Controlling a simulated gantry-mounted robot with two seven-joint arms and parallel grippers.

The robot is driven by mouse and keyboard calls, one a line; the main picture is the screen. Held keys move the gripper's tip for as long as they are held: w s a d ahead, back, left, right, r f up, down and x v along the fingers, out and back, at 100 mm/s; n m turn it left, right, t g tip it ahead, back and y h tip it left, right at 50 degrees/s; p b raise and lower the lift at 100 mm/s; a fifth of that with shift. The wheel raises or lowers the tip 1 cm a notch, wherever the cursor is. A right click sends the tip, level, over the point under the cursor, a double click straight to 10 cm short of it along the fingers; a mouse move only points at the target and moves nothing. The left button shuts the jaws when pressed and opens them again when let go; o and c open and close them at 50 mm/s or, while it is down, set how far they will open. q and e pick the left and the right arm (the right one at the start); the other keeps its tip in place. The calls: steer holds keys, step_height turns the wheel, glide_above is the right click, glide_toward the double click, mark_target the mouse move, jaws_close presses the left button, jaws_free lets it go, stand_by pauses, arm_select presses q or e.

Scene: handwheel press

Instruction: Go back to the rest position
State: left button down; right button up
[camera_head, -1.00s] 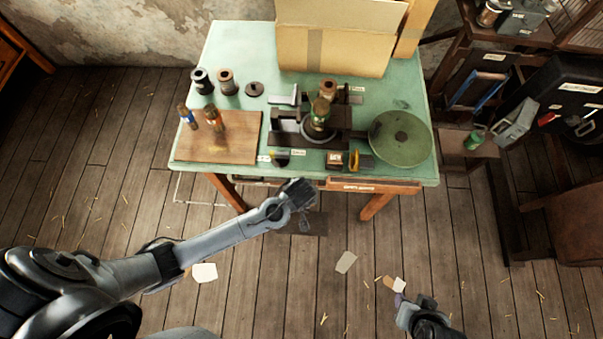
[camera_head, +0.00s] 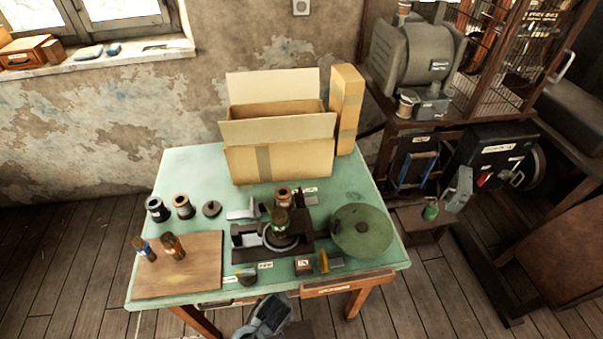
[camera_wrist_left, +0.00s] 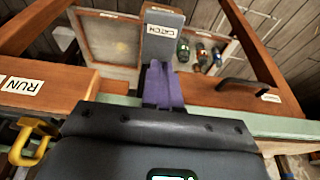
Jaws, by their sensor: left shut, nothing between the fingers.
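My left gripper (camera_head: 265,315) is at the bottom edge of the head view, in front of the green table's (camera_head: 350,285) front edge and partly cut off by the frame. In the left wrist view its purple fingers (camera_wrist_left: 162,85) are closed together with nothing between them. A grey block labelled CATCH (camera_wrist_left: 162,38) appears just beyond the fingertips; whether they touch it I cannot tell. My right gripper is outside both current views.
The table carries a press with a round base (camera_head: 281,237), a green disc (camera_head: 362,231), a wooden board (camera_head: 195,275) and an open cardboard box (camera_head: 285,160). The wrist view shows a wooden block labelled RUN (camera_wrist_left: 40,85) and a yellow handle (camera_wrist_left: 32,142).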

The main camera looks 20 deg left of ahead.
arm_select(q)
steer(key=s+f+n+g+h, duration=0.1)
steer(key=s+f+g, duration=0.1)
steer(key=s, duration=1.1)
steer(key=a+r+m+t+p, duration=0.1)
steer(key=a+r+m+p, duration=0.2)
steer(key=r+p, duration=0.7)
steer(key=s+a+r+m+t+p, duration=0.1)
steer(key=a+r+m+p, duration=0.2)
steer(key=r+p, duration=0.8)
step_height(320, 180, up, 16)
steer(key=shift+s+r+m+t+h, duration=0.2)
steer(key=shift+r+m+t+h, duration=0.1)
steer(key=shift+m, duration=0.8)
steer(key=shift+f, duration=0.1)
